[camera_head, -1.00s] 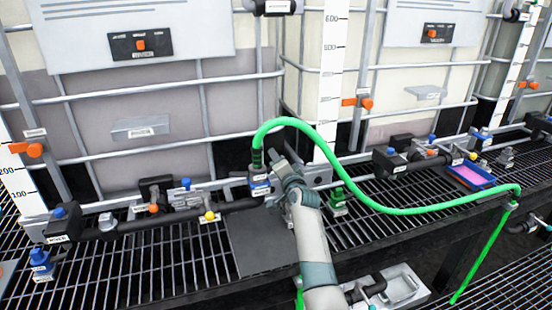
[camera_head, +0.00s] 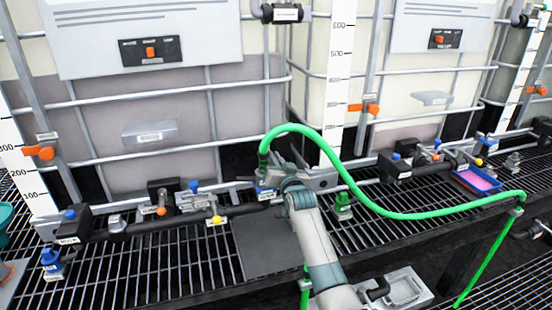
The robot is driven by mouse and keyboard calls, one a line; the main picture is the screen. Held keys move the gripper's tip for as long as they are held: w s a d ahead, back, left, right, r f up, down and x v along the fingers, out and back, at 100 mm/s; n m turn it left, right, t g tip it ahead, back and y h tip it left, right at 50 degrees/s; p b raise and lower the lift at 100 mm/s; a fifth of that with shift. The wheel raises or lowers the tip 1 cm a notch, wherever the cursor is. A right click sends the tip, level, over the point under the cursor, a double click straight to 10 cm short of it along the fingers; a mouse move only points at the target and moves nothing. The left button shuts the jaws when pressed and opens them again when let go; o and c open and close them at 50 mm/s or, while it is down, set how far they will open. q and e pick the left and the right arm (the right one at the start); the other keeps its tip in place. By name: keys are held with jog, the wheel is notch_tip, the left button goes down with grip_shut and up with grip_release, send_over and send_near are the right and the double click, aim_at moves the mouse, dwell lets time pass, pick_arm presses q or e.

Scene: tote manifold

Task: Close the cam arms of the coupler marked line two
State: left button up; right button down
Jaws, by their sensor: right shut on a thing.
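A green hose (camera_head: 350,182) arches down to a coupler (camera_head: 264,190) with a blue-and-white label at the end of a black pipe. The label is too small to read, so I cannot tell whether it says line two. My right gripper (camera_head: 272,178) is at this coupler, on its right side, and is shut on part of it. My wrist hides the fingertips and much of the coupler; I cannot make out its cam arms or their position. My left gripper is not in view.
Caged totes (camera_head: 140,120) stand behind the black grating (camera_head: 150,268). A green fitting (camera_head: 343,206) stands just right of my wrist. A blue tray (camera_head: 476,181) with pink contents lies farther right. A grey plate (camera_head: 262,245) lies in front of the coupler.

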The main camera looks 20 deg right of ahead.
dwell(0.4)
jog(key=c, duration=1.9)
grip_release()
jog(key=shift+o, duration=0.2)
jog(key=shift+s+f, duration=0.1)
